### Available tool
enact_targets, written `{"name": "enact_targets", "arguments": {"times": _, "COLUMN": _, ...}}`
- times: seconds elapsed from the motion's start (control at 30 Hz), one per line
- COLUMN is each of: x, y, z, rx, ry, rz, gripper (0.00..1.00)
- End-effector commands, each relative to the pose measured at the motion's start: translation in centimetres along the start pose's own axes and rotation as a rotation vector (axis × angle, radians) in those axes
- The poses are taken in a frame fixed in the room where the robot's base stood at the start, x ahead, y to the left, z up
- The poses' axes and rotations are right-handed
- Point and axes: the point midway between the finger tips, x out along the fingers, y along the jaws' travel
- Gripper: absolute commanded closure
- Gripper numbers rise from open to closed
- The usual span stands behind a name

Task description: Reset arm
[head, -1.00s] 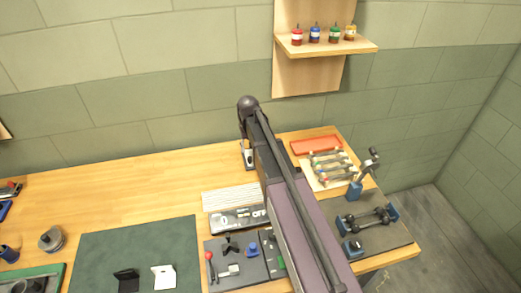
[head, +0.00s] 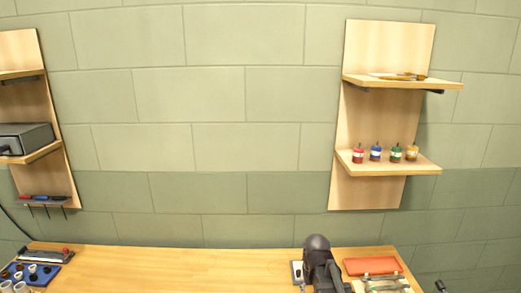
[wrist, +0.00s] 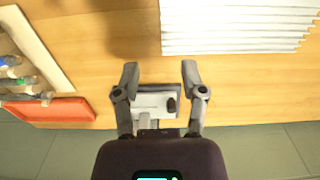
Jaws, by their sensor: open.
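My gripper (wrist: 160,80) is open in the wrist view, its two grey fingers spread apart with nothing held between the tips. A small pale device with a black knob (wrist: 153,103) shows between and behind the fingers; I cannot tell whether they touch it. In the head view, the top of my dark arm (head: 318,262) rises at the bottom, right of centre, over the wooden bench (head: 190,262). The gripper itself is hidden in the head view.
An orange tray (head: 371,266) lies right of my arm, and also shows in the wrist view (wrist: 55,108). A white ribbed mat (wrist: 235,25) lies at upper right there. Wall shelves hold small bottles (head: 376,153) and a dark box (head: 27,139). The bench's middle is clear.

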Motion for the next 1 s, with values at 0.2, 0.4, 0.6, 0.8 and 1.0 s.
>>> {"name": "enact_targets", "arguments": {"times": 0.2, "x": 0.0, "y": 0.5, "z": 6.3, "rx": 0.0, "ry": 0.0, "rz": 0.001, "gripper": 0.46}}
{"name": "enact_targets", "arguments": {"times": 0.4, "x": 0.0, "y": 0.6, "z": 7.2, "rx": -0.001, "ry": 0.0, "rz": 0.001, "gripper": 0.46}}
{"name": "enact_targets", "arguments": {"times": 0.6, "x": 0.0, "y": 0.6, "z": 7.1, "rx": -0.001, "ry": 0.0, "rz": 0.001, "gripper": 0.46}}
{"name": "enact_targets", "arguments": {"times": 0.8, "x": 0.0, "y": 0.6, "z": 7.1, "rx": -0.001, "ry": 0.0, "rz": 0.001, "gripper": 0.46}}
{"name": "enact_targets", "arguments": {"times": 1.0, "x": 0.0, "y": 0.6, "z": 7.1, "rx": -0.001, "ry": 0.0, "rz": 0.001, "gripper": 0.46}}
